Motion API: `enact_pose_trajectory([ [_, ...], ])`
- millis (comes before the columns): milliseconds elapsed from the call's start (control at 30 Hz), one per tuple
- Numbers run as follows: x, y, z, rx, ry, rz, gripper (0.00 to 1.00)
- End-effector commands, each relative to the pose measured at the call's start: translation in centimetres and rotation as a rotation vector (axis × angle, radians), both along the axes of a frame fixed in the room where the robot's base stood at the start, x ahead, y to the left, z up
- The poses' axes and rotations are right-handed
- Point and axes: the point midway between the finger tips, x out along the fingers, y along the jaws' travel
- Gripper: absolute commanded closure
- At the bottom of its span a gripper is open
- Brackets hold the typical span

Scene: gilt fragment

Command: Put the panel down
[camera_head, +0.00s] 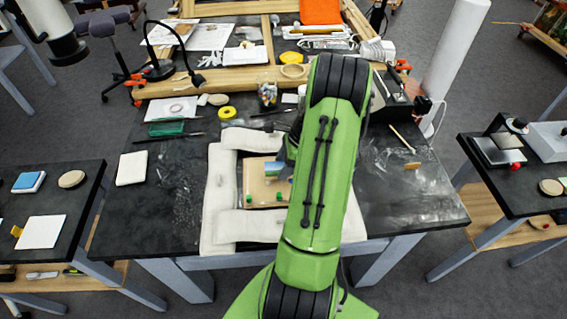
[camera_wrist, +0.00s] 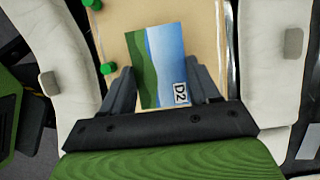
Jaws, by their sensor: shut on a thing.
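The panel (camera_wrist: 158,62) is a small painted rectangle, green at the left and blue at the right, with a white "D2" label. My gripper (camera_wrist: 162,82) is shut on it, with one dark finger at each side edge. Beneath it in the wrist view is a tan board (camera_wrist: 207,22) with green pegs at its left side. In the head view the board (camera_head: 258,193) lies between white padded cushions, and the blue and green of the panel (camera_head: 273,168) show over it. My arm hides the board's right part. I cannot tell whether the panel touches the board.
White cushions (camera_head: 221,190) border the board. A white block (camera_head: 131,168) lies on the dark table's left, and a wooden stick (camera_head: 402,139) on its right. A yellow tape roll (camera_head: 227,112) and a jar (camera_head: 267,95) stand behind.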

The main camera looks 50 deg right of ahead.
Motion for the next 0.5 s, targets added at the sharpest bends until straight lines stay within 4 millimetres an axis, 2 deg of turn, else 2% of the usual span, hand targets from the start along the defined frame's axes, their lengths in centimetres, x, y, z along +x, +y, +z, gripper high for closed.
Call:
enact_pose_trajectory([
  [200, 0.0, 0.01, -0.46, 0.0, 0.0, 0.0, 0.69],
  [233, 0.0, 0.01, -0.45, 0.0, 0.0, 0.0, 0.35],
  [367, 0.0, 0.0, -0.43, 0.0, 0.0, 0.0, 0.15],
  [500, 0.0, 0.0, -0.42, 0.0, 0.0, 0.0, 0.14],
])
